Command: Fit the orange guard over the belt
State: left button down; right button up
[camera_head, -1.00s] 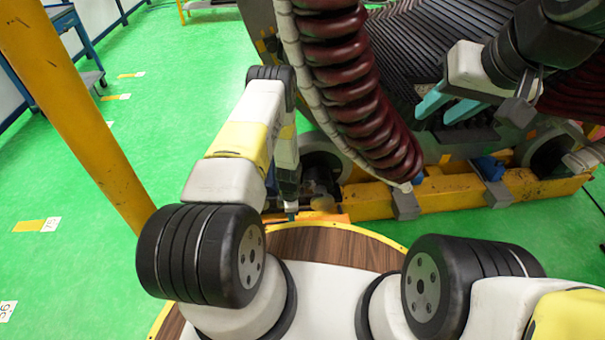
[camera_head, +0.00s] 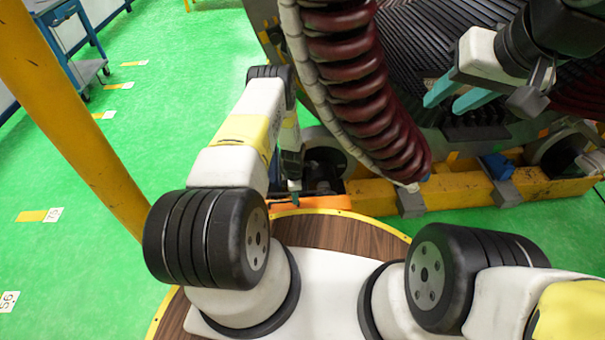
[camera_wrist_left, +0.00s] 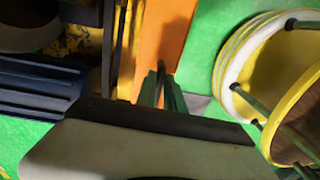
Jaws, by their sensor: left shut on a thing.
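The orange guard (camera_head: 322,202) lies low in front of the machine's yellow base rail, at the far edge of my round wooden platform. It fills the upper middle of the left wrist view (camera_wrist_left: 163,45). My left gripper (camera_head: 293,190) reaches down to it and is shut on it; the fingers show at its lower end in the wrist view (camera_wrist_left: 160,88). The arm and gripper hide part of the guard. My right gripper (camera_head: 455,97) is open and empty, with teal fingers apart, in front of the dark ribbed machine. I cannot clearly make out the belt.
The large machine with dark red coils (camera_head: 355,85) stands over the yellow base rail (camera_head: 460,192), close beyond the guard. A yellow post (camera_head: 75,120) rises at the left. A blue cart (camera_head: 75,50) stands far left. Green floor (camera_head: 175,110) between is clear.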

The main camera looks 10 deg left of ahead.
pick_arm(q)
jog(key=w+a, duration=0.2)
jog(key=w, duration=0.7)
jog(key=shift+w+a, duration=0.4)
dwell(0.4)
jog(key=shift+f, duration=1.4)
dwell(1.1)
jog(key=c, duration=1.4)
grip_release()
jog(key=shift+o, duration=0.2)
jog(key=shift+s, duration=0.1)
notch_tip(320, 180, up, 8)
jog(key=shift+f, duration=0.15)
